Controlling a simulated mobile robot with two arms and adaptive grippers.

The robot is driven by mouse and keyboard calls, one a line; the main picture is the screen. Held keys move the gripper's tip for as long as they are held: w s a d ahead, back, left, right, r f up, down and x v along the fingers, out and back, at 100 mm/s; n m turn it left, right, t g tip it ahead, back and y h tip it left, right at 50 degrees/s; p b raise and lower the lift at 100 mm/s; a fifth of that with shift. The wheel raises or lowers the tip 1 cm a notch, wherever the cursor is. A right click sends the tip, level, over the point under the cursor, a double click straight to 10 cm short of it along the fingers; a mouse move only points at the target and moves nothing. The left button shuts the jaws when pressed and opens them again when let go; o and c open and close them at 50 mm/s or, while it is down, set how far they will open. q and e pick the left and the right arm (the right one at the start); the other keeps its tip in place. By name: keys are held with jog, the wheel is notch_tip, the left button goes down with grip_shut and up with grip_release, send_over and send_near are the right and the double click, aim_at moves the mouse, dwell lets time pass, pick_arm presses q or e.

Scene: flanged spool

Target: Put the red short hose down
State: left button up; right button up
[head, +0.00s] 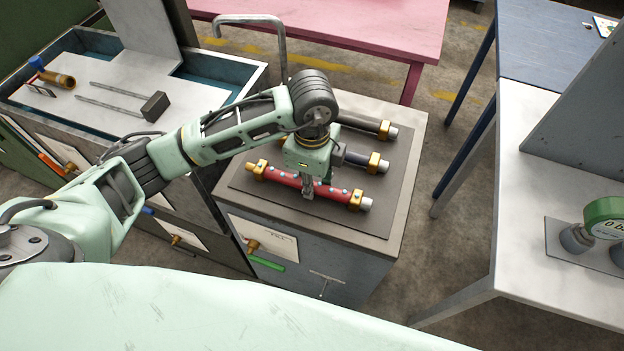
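The red short hose (282,178) has brass-coloured end fittings and small light-blue spots. It lies along the front of a dark mat (262,202) on a grey cabinet, or just above it; I cannot tell if it touches. My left gripper (308,192) points down at the middle of the red hose, its fingers overlapping it in the head view. The fingers show nearly edge-on, so whether they are closed on the hose is unclear. The gripper hides part of the hose. My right gripper is out of view.
Two dark hoses with brass fittings, a middle one (357,159) and a rear one (362,124), lie behind the red hose, partly hidden by my arm. A sink unit (253,84) with a bent tap stands left. A white table (528,215) with a gauge (604,212) stands right.

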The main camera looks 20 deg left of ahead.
pick_arm(q)
jog(key=o, duration=0.3)
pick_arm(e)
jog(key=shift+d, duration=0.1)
pick_arm(q)
jog(key=shift+r, duration=0.5)
notch_tip(320, 180, up, 11)
jog(key=shift+r+b, duration=0.2)
jog(key=shift+b, duration=0.1)
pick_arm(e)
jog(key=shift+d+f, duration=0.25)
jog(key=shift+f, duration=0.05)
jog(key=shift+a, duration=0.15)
